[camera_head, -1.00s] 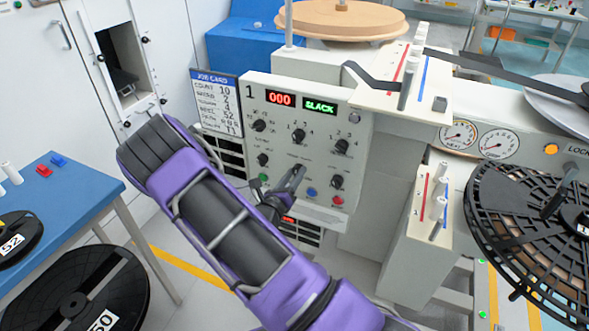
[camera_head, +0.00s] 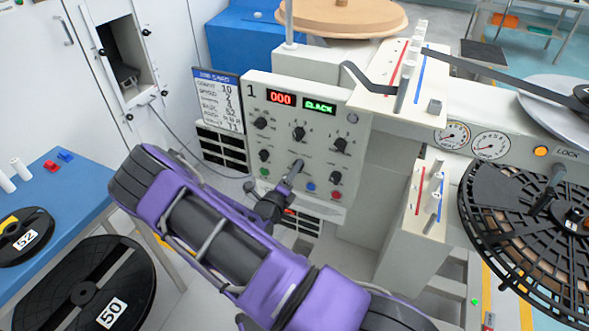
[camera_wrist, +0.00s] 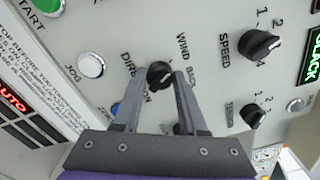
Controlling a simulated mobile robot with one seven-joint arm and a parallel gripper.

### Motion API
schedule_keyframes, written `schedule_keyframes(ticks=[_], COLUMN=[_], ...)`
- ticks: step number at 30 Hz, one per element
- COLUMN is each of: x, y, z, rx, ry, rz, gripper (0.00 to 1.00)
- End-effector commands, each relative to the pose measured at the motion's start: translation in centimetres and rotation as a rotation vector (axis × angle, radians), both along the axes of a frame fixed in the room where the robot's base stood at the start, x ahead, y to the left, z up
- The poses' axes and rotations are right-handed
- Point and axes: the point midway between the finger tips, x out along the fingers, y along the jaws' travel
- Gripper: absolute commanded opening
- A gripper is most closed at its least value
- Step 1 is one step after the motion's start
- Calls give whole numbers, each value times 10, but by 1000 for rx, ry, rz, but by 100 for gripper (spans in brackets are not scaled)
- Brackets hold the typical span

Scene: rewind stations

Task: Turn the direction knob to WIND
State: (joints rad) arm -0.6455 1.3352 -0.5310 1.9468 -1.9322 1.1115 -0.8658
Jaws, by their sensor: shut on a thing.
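The direction knob (camera_wrist: 160,75) is a small black knob on the grey control panel (camera_wrist: 120,25), with the DIRECTION label to its left and WIND above and to its right in the wrist view. My gripper (camera_wrist: 159,77) is shut on the knob, one finger on each side. A pale mark shows on the knob, but I cannot tell exactly which label it points at. In the head view my gripper (camera_head: 293,170) reaches the lower middle of the panel (camera_head: 320,118) and hides the knob there.
Close by are the SPEED knob (camera_wrist: 259,44), another black knob (camera_wrist: 252,114), the white JOG button (camera_wrist: 92,65) and the green START button (camera_wrist: 48,5). The displays read 000 (camera_head: 281,98) and SLACK (camera_head: 319,106). A blue table (camera_head: 60,195) stands at the left.

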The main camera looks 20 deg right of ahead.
Motion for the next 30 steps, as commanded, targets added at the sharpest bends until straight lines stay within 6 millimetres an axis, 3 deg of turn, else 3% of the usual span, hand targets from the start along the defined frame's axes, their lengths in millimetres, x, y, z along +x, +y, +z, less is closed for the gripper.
schedule_keyframes(ticks=[13, 14, 18, 30], x=[0, 0, 0, -4], y=[0, 0, 0, 5], z=[0, 0, 0, 0], rx=[-8, -8, -7, -6], ry=[9, 9, 8, 8], rz=[0, 0, 0, 2], gripper=[0, 45, 70, 72])
